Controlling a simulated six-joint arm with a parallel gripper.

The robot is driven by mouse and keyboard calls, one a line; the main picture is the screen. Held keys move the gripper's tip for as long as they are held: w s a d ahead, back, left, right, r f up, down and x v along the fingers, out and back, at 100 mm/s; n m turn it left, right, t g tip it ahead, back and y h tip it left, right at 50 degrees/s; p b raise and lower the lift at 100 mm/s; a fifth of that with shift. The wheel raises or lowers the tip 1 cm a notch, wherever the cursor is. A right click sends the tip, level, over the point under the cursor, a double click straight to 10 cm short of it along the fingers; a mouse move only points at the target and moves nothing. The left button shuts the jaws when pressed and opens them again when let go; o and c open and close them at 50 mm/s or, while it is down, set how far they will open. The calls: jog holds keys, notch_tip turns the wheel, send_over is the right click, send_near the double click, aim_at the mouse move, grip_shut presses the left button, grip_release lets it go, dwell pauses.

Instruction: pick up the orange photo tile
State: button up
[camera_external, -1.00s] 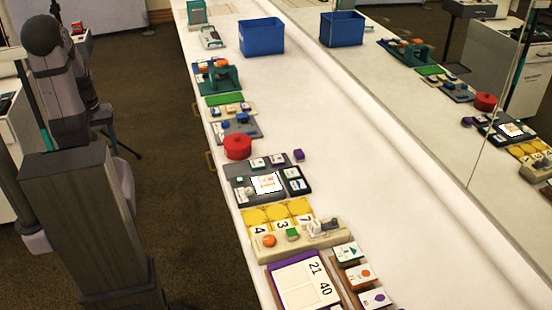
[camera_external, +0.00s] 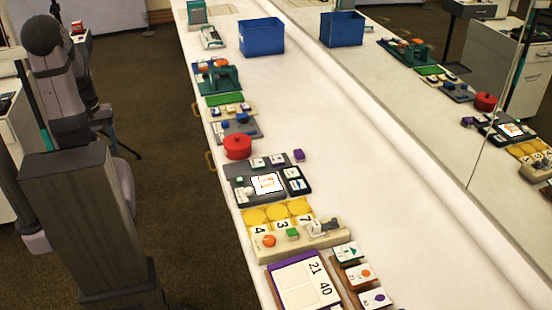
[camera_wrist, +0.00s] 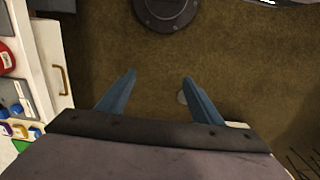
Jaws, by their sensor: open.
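A white tile with an orange round mark (camera_external: 360,274) lies near the front of the counter in the external view, in a brown rack between a tile with a green mark (camera_external: 347,252) and one with a purple mark (camera_external: 375,298). It matches the orange photo tile best, but its picture is too small to read. My gripper (camera_wrist: 160,76) shows in the wrist view with its two blue fingers apart and nothing between them. It is over the brown carpet, beside the counter and away from the tile. The external view does not show the fingers clearly.
The white counter (camera_external: 330,150) has a bare strip on its right, beside a mirrored wall. A purple-edged number board (camera_external: 273,276) is left of the rack. A red round pot (camera_external: 237,147) and blue bin (camera_external: 261,37) stand farther back. A drawer handle (camera_wrist: 61,80) sticks out nearby.

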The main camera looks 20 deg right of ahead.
dwell(0.3)
jog(key=s+d+f+m+g+y+p, duration=0.1)
jog(key=s+d+f+m, duration=0.1)
jog(key=s+d+m, duration=0.55)
jog(key=s+d+f+m+y, duration=0.15)
jog(key=s+d+m, duration=0.25)
jog(key=d, duration=0.7)
jog(key=m+h, duration=0.4)
jog(key=m, duration=0.1)
send_near(266, 180)
jog(key=s+a+f, duration=0.1)
jog(key=a, duration=0.2)
jog(key=s+a+f, duration=0.1)
jog(key=a, duration=0.3)
jog(key=s+a+f, duration=0.1)
jog(key=a+f, duration=0.1)
jog(key=a, duration=0.1)
jog(key=shift+a+f, duration=0.1)
jog(key=shift+a, duration=0.3)
jog(key=shift+w+d+r+m+t+h+p, duration=0.1)
jog(key=shift+w+d+r+m+t+h, duration=0.3)
jog(key=shift+d, duration=1.1)
jog(key=shift+w+d+m+g+h+p, duration=0.15)
jog(key=shift+d+h, duration=0.4)
jog(key=shift+d, duration=0.95)
jog(key=shift+w+d+r+m+t+h+p, duration=0.1)
jog(key=shift+w+d+r+m+t+h, duration=0.3)
jog(key=shift+d, duration=1.1)
jog(key=shift+s+f, duration=0.1)
jog(key=shift+f, duration=0.2)
